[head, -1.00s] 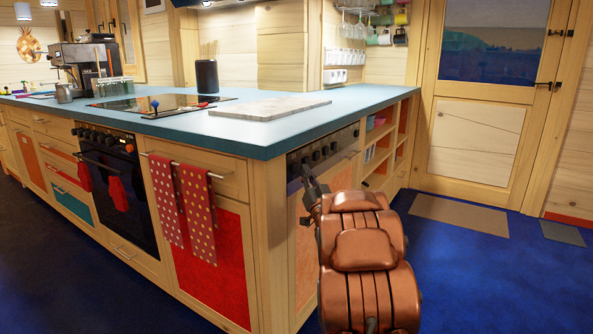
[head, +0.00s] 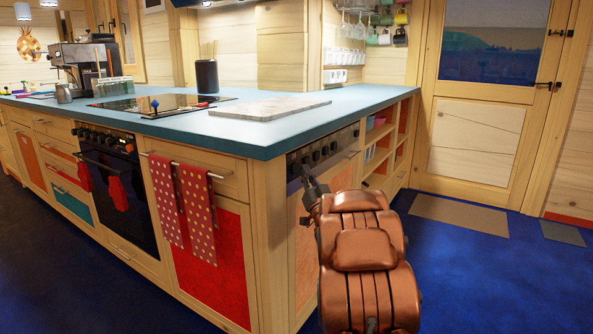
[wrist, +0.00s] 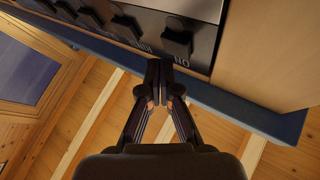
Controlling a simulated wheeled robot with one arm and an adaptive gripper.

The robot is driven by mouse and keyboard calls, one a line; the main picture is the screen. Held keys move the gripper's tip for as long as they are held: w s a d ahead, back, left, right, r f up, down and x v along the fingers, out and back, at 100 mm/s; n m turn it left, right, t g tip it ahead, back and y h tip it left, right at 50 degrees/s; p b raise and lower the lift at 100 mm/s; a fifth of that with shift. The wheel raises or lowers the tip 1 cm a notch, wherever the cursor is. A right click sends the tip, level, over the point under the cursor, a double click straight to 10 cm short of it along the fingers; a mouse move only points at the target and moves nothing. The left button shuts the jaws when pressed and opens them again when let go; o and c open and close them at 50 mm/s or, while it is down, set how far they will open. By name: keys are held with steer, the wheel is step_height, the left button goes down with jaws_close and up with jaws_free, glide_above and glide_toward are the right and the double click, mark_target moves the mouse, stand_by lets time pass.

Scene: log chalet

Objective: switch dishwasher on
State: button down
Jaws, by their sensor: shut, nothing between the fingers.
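The dishwasher's grey control panel (head: 346,143) with a row of dark knobs is on the short side of the island, under the countertop. In the wrist view the panel (wrist: 205,42) runs across the top. A black knob (wrist: 178,38) sits there, with an inverted "ON" label (wrist: 181,62) beside it. My gripper (wrist: 160,72) is shut and empty, with its fingertips at the panel's edge near that knob and label. I cannot tell whether they touch the panel. In the head view my gripper (head: 306,172) is at the panel's left end; my arm hides part of the door below.
The blue countertop (head: 300,121) overhangs the panel, with a cutting board (head: 268,109) on it. An oven (head: 118,180) and dotted towels (head: 197,215) are around the corner to the left. Open shelves (head: 378,150) are to the right.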

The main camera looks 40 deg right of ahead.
steer(key=shift+w, duration=0.15)
steer(key=shift+w+a, duration=0.15)
steer(key=shift+w, duration=0.15)
steer(key=shift+w, duration=0.25)
stand_by(0.6)
steer(key=shift+s, duration=0.15)
steer(key=shift+s+p, duration=0.4)
steer(key=shift+s, duration=0.15)
steer(key=s+d+p, duration=0.1)
steer(key=s+d, duration=0.1)
steer(key=s, duration=0.3)
steer(key=shift+s, duration=0.4)
stand_by(0.7)
